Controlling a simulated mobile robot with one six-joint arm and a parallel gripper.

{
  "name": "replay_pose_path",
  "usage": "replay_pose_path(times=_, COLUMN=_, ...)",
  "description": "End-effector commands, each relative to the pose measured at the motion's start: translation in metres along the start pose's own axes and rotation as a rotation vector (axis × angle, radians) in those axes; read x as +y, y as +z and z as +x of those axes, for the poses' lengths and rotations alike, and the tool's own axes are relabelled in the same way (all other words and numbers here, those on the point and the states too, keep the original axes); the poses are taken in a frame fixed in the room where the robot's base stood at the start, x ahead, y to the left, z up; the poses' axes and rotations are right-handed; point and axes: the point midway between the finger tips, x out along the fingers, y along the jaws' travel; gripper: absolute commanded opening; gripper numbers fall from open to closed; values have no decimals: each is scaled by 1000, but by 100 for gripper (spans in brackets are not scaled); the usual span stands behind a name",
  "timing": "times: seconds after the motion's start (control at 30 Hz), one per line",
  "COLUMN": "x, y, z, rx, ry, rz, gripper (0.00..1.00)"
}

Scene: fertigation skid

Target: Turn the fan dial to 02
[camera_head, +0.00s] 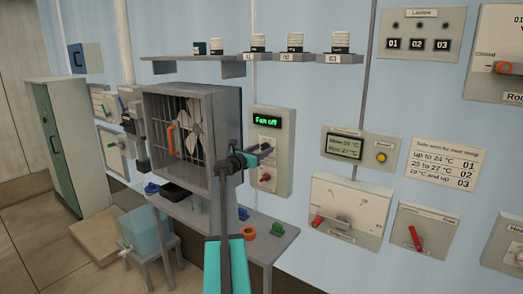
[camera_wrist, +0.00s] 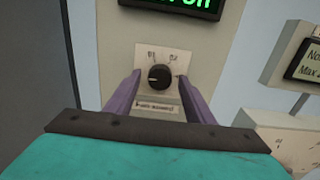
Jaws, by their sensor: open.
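The fan dial (camera_wrist: 160,77) is a round black knob on a white plate. Marks 01 and 02 stand above it, and a pale pointer mark on the knob seems to face left. The fan panel (camera_head: 284,180) is a grey box on the wall, and its green display (camera_head: 267,121) reads "Fan off". My gripper (camera_wrist: 159,80) is open, with one purple finger on each side of the dial; I cannot tell whether they touch it. In the head view my gripper (camera_head: 266,153) is in front of the panel and partly hides the dial.
The caged fan (camera_head: 192,130) stands left of the panel. A red lever (camera_head: 265,177) is low on the panel. A shelf (camera_head: 310,59) with jars is above. A bench (camera_head: 270,226) with small coloured parts is below. A notice (camera_head: 444,163) lists temperatures against 01, 02, 03.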

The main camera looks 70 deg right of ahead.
Motion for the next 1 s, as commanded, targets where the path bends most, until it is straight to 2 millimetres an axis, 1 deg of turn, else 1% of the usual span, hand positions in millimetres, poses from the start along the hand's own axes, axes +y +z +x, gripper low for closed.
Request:
replay_pose_path(times=0.23, x=0, y=0, z=0, rx=0, ry=0, rz=0, gripper=49)
replay_pose_path(times=0.27, x=0, y=0, z=0, rx=0, ry=0, rz=0, gripper=45)
replay_pose_path(times=0.4, x=0, y=0, z=0, rx=0, ry=0, rz=0, gripper=22)
replay_pose_path(times=0.5, x=0, y=0, z=0, rx=0, ry=0, rz=0, gripper=7)
replay_pose_path(times=0.77, x=0, y=-1, z=0, rx=0, ry=0, rz=13, gripper=7)
replay_pose_path(times=1.0, x=0, y=-2, z=0, rx=-1, ry=-1, rz=80, gripper=7)
